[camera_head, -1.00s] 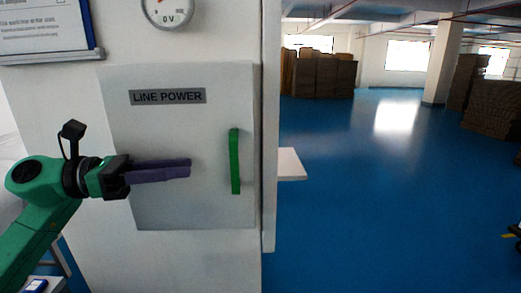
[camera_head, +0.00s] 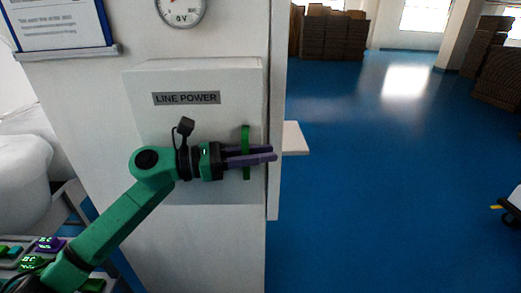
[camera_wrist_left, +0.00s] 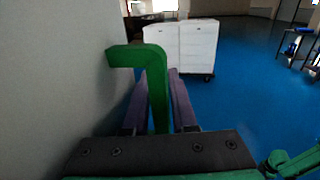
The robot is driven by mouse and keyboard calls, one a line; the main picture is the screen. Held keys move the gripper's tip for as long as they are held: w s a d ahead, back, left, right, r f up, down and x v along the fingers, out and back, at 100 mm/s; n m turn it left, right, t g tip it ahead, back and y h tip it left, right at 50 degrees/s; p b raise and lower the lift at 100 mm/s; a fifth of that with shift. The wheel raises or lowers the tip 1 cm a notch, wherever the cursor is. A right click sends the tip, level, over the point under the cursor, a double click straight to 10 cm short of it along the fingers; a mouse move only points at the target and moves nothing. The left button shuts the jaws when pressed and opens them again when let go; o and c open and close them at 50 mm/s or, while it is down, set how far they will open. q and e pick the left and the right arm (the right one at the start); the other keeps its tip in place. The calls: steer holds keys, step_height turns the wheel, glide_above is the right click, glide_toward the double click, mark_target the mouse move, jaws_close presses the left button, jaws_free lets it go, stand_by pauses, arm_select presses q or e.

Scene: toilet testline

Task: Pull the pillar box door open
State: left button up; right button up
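The pillar box door (camera_head: 195,120) is a pale panel labelled LINE POWER and looks shut in the head view. Its green bar handle (camera_head: 246,135) stands upright near the door's right edge. My left gripper (camera_head: 273,154) reaches across the door face at the handle. In the left wrist view the green handle (camera_wrist_left: 155,75) stands between the two purple fingers, one finger on the door side and one outside. The fingers look apart, with a gap beside the handle, so a firm grip does not show. My right gripper is in neither view.
A gauge (camera_head: 181,10) and a framed notice (camera_head: 60,25) are on the pillar above the door. A white ledge (camera_head: 294,138) sticks out right of the pillar. Blue floor (camera_head: 390,190) to the right is mostly clear. A white cabinet (camera_wrist_left: 195,45) stands beyond the gripper.

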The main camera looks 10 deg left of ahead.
arm_select(q)
jaws_close()
stand_by(1.3)
